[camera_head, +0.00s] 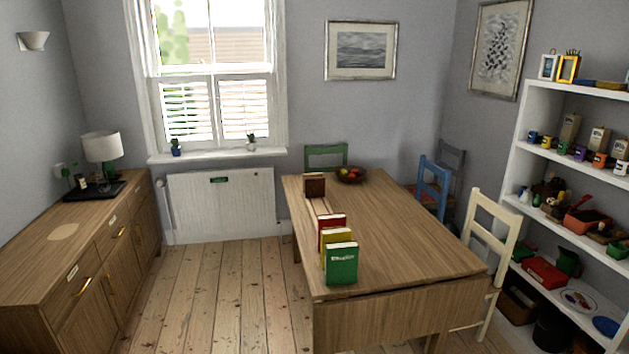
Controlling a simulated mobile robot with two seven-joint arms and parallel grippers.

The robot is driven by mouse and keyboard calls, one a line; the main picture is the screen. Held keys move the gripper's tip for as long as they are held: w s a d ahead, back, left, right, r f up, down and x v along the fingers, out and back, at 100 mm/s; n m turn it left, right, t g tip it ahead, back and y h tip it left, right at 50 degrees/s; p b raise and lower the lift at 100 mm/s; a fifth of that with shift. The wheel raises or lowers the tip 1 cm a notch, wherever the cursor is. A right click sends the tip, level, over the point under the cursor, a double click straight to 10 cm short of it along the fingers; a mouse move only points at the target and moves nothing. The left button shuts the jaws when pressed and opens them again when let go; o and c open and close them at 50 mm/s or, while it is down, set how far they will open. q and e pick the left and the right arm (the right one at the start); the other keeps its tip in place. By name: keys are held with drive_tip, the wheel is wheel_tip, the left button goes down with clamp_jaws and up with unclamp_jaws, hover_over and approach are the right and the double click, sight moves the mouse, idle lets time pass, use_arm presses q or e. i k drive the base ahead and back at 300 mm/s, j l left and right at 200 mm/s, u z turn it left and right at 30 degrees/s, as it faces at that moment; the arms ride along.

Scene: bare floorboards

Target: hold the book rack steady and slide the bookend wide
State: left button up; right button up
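The book rack stands along the left side of the wooden table; its thin rails (320,206) show between the books and the far end. A dark brown bookend (314,185) stands upright at the far end. Nearer stand a red book (331,223), a yellow book (336,239) and a green book (341,264), upright one behind another. A clear gap lies between the red book and the brown bookend. Any near bookend is hidden behind the green book. Neither of my grippers is in view.
The table (400,230) is bare to the right of the rack. A fruit bowl (351,174) sits at its far end. Chairs, including a cream one (488,235), line its right side. A sideboard (75,240) stands left, shelves (540,155) right. Floorboards (215,290) between sideboard and table are clear.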

sight(314, 187)
drive_tip(key=i+j+u, duration=0.5)
drive_tip(key=i, duration=0.15)
drive_tip(key=i+j+u, duration=0.1)
drive_tip(key=i+u, duration=0.35)
drive_tip(key=i, duration=1)
drive_tip(key=i+z, duration=0.15)
drive_tip(key=i, duration=0.65)
drive_tip(key=i+j+z, duration=0.2)
drive_tip(key=i, duration=0.65)
drive_tip(key=i+z, duration=0.75)
drive_tip(key=i+j+z, duration=0.4)
drive_tip(key=i+z, duration=0.2)
drive_tip(key=z, duration=0.3)
drive_tip(key=i+j+z, duration=0.15)
drive_tip(key=z, duration=0.35)
drive_tip(key=i+j+z, duration=0.2)
drive_tip(key=z, duration=0.3)
drive_tip(key=i+j+z, duration=0.25)
drive_tip(key=z, duration=0.2)
